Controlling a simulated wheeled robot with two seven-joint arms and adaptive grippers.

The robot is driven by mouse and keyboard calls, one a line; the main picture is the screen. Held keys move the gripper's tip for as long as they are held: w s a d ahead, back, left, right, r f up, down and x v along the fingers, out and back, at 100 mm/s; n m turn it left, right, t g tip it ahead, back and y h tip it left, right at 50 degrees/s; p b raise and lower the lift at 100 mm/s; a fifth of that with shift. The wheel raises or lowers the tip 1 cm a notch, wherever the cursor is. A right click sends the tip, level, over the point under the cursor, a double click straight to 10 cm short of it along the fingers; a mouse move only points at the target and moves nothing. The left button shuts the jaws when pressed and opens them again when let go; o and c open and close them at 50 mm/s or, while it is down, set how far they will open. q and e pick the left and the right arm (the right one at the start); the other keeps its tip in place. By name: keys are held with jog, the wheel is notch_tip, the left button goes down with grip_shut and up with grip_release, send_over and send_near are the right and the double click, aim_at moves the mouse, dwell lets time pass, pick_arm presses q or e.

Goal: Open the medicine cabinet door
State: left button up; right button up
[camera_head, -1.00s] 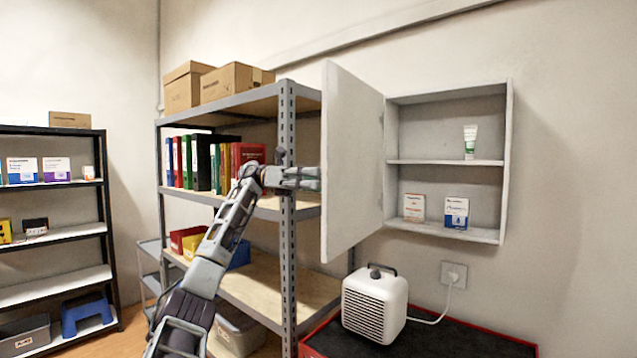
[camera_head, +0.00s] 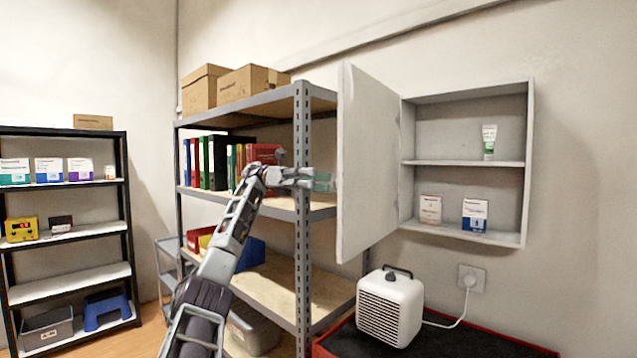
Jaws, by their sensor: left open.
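The white medicine cabinet (camera_head: 530,165) hangs on the wall at the right. Its door (camera_head: 368,165) stands wide open, swung out to the left on its left side. Inside, a white and green tube (camera_head: 489,142) stands on the middle shelf, and two small boxes, one orange and white (camera_head: 430,209) and one blue and white (camera_head: 474,214), stand on the bottom. My left gripper (camera_head: 325,180) is open at the left of the door, pointing right; its tips are close to the door's outer face or partly behind its edge, and I cannot tell whether they touch. My right gripper is not in view.
A grey metal shelf unit (camera_head: 302,230) with binders and cartons stands behind my left arm. A white heater (camera_head: 390,308) sits on a dark red-edged top below the cabinet, plugged into a wall socket (camera_head: 471,278). A black shelf (camera_head: 128,205) stands at far left.

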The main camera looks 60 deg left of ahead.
pick_arm(q)
jog(key=shift+s+a, duration=0.25)
jog(key=shift+a, duration=0.4)
dwell(0.3)
